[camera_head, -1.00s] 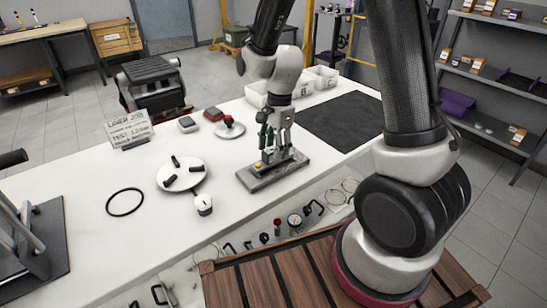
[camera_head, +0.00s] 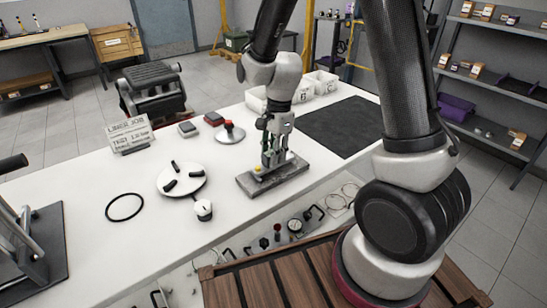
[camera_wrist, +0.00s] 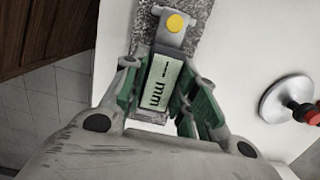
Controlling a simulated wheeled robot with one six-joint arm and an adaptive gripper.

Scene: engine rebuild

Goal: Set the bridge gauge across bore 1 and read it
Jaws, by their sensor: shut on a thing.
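The bridge gauge (camera_wrist: 162,75) is a grey body with a yellow round button and a pale display marked "mm"; its small reading is not legible. It is over a grey speckled slab (camera_head: 250,188) on the white bench, where it also shows in the head view as a small part with a yellow spot (camera_head: 258,169). My gripper (camera_head: 272,160) points down over the slab. In the wrist view its green-padded fingers (camera_wrist: 161,80) are shut on the gauge from both sides. A dark engine block (camera_head: 152,88) stands behind the bench; bore 1 cannot be made out.
On the bench (camera_head: 80,185) are a white disc with black pads (camera_head: 181,179), a small white dial (camera_head: 204,210), a black ring (camera_head: 124,207), a red-knobbed disc (camera_head: 230,133), a sign (camera_head: 130,134) and white bins (camera_head: 320,84). A black mat (camera_head: 345,122) lies clear at right.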

